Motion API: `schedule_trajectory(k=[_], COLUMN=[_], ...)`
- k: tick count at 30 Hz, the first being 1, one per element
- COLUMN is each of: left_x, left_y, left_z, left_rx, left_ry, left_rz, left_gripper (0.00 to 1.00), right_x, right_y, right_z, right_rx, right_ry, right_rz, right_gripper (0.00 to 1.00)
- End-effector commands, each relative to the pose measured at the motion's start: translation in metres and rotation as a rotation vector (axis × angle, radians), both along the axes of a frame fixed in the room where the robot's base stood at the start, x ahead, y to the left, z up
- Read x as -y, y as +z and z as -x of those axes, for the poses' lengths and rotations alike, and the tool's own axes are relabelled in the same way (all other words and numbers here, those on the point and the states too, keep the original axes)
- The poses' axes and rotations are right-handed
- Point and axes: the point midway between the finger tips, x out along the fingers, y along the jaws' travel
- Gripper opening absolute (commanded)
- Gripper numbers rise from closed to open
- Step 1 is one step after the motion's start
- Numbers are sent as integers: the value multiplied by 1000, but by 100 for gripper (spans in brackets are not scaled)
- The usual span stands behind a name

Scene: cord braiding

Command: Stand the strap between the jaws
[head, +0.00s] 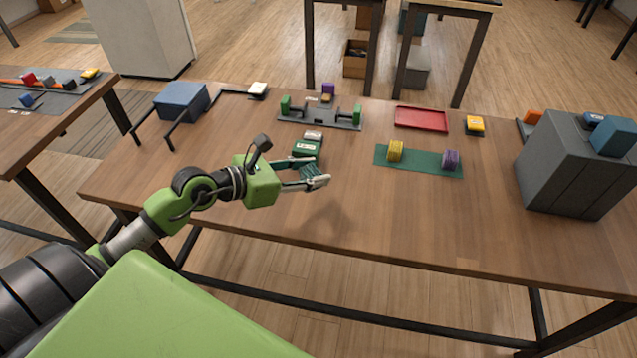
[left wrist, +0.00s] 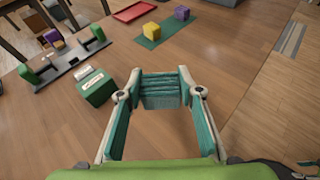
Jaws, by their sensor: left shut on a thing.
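My left gripper (head: 322,182) is above the front middle of the table, shut on a teal ribbed strap (head: 309,171). In the left wrist view the strap (left wrist: 162,90) spans the gap between the fingertips. Teal surfaces also run along the inner sides of both fingers; I cannot tell whether they belong to the strap. A dark grey fixture (head: 318,118) with two green jaws, left (head: 285,104) and right (head: 357,114), stands farther back on the table. The jaws are apart. The strap is clear of them, nearer the table's front. My right gripper is not in view.
A green box (head: 307,147) with a white label stands just behind the left gripper. A large grey block (head: 565,165) stands far right. The front middle is clear.

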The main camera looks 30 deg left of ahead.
Motion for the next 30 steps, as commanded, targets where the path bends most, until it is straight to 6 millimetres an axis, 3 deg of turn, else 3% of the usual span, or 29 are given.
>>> schedule_trajectory(k=[1,6,13,18,30], left_x=[-3,-10,-14,-14,-14], left_y=[-14,-40,-57,-81,-89], left_z=[-8,-29,-41,-41,-41], left_rx=[-3,-2,-3,-5,-2], left_ry=[2,2,0,0,-1], left_rz=[2,3,2,5,1], left_gripper=[12,12,12,12,12], right_x=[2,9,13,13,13], right_y=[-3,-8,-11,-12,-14], right_z=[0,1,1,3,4], right_rx=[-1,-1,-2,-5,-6], right_ry=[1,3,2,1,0], right_rz=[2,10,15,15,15], right_gripper=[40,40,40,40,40])
